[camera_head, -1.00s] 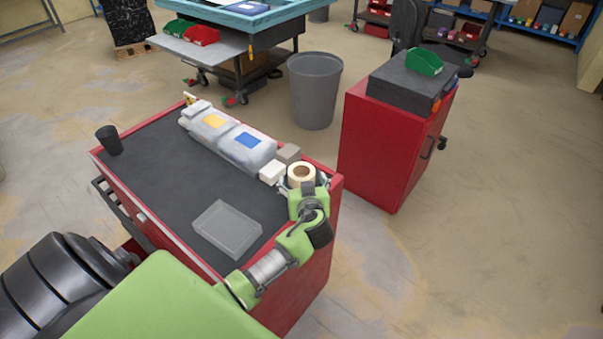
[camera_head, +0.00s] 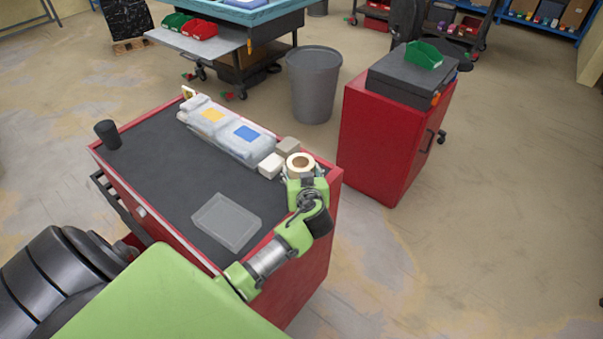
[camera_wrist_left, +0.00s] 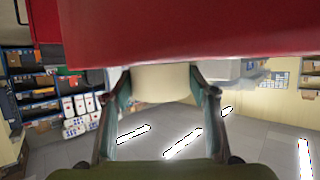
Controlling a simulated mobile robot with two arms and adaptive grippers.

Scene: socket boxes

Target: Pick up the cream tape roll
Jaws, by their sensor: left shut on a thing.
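The cream tape roll (camera_head: 300,161) is at the right back corner of the red cabinet's dark top (camera_head: 160,165), beside two small boxes. My left gripper (camera_head: 301,172) comes at it from the front and is shut on it. In the left wrist view the cream roll (camera_wrist_left: 160,82) sits between the two fingers (camera_wrist_left: 160,95), touched on both sides. The red cabinet (camera_wrist_left: 180,30) fills the upper part of that view. I cannot tell for sure whether the roll's underside is clear of the top. My right gripper is not in view.
A white box (camera_head: 271,166) and a grey box (camera_head: 287,146) stand close left of the roll. Clear bins (camera_head: 246,151), a clear tray (camera_head: 227,222) and a black cup (camera_head: 108,134) are on the top. A second red cabinet (camera_head: 385,150) and grey bin (camera_head: 313,85) stand behind.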

